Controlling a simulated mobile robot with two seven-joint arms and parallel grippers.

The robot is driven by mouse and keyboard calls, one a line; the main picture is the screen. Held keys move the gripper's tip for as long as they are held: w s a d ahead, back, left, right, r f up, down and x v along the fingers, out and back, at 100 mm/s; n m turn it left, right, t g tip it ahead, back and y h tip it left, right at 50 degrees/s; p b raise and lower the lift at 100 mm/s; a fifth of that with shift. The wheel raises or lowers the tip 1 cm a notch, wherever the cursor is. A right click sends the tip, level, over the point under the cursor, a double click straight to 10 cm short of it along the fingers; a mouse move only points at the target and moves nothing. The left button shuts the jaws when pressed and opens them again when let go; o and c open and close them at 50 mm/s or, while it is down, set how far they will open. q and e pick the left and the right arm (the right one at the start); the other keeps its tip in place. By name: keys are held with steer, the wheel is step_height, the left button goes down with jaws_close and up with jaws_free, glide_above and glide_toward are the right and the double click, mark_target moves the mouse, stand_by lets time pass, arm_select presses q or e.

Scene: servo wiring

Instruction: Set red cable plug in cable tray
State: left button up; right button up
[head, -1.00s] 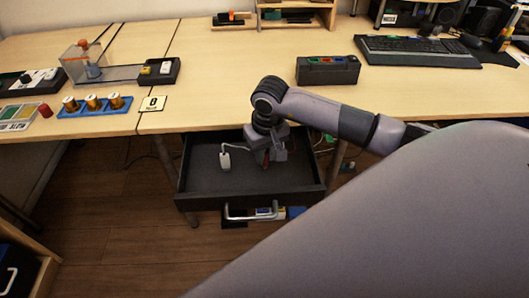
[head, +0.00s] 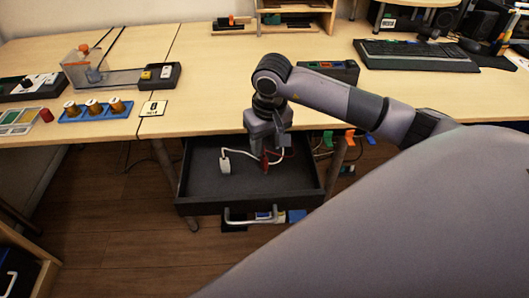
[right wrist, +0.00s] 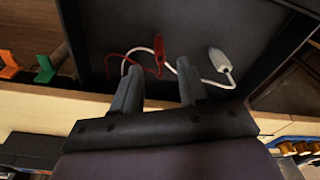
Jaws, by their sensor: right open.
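The red cable plug (head: 265,161) is in the open black tray (head: 193,178) under the table edge, right of the white plug (head: 225,163). In the right wrist view the red plug (right wrist: 159,52) lies just beyond my right gripper's fingertips, roughly in line with the gap between them. A thin dark red cable (right wrist: 112,56) runs to its left. My right gripper (head: 270,147) is open, pointing down above the red plug and partly hiding the tray's back. It also shows with spread, empty fingers in the right wrist view (right wrist: 158,70). My left gripper is not in view.
A white cable (head: 240,152) crosses the tray near the red plug. The tabletop edge overhangs the tray's back. Orange (head: 349,138) and green (head: 328,139) clips hang under the table to the right. The tray's front part is bare.

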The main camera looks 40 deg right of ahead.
steer(key=r, duration=0.5)
steer(key=shift+s+r, duration=0.35)
steer(key=shift+r, duration=0.05)
steer(key=shift+s, duration=0.1)
